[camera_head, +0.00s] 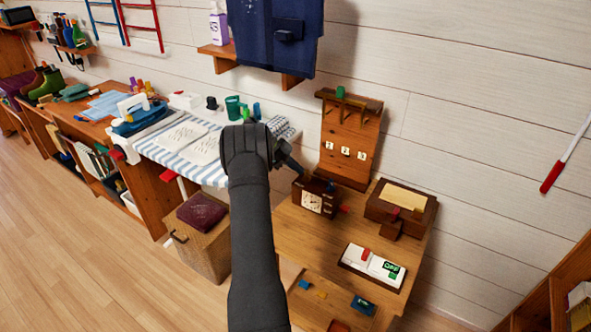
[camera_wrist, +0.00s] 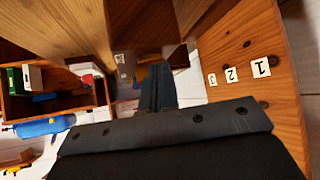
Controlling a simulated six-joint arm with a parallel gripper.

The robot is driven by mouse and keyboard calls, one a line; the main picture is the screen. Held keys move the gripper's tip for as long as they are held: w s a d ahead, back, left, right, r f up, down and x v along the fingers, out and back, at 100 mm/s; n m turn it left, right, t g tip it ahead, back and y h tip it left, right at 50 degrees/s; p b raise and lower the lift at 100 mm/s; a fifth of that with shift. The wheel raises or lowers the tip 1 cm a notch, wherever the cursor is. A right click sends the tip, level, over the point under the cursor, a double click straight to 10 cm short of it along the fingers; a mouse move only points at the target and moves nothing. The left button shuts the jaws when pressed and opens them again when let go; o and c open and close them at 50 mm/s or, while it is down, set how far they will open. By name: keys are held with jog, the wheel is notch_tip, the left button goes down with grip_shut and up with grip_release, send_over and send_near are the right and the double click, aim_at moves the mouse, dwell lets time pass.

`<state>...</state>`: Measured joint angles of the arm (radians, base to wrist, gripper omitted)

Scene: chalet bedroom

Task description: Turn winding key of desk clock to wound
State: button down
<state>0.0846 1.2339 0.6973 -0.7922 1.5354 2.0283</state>
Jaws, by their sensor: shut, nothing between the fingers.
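The desk clock (camera_head: 311,201) is a dark brown box with a cream dial, on the wooden desk in the head view. A small red part (camera_head: 343,208) shows at its right side; I cannot tell whether it is the winding key. My gripper (camera_head: 299,166) is above the clock's upper left, with a gap hard to judge. In the wrist view its fingers (camera_wrist: 157,88) are together with nothing between them. A brown wooden form lies beyond them there; I cannot tell for sure whether it is the clock.
A wooden board (camera_head: 346,140) with hooks and number labels stands behind the clock; it is at right in the wrist view (camera_wrist: 250,50). A brown box (camera_head: 402,205) and a white OFF panel (camera_head: 373,267) are to the right. Bare desk top (camera_head: 312,238) lies in front.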

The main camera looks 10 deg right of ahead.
jog(key=shift+w+d+r, duration=0.1)
jog(key=shift+w+d, duration=0.45)
jog(key=shift+d, duration=0.3)
jog(key=shift+w+d, duration=0.1)
jog(key=shift+d, duration=0.65)
dwell(0.7)
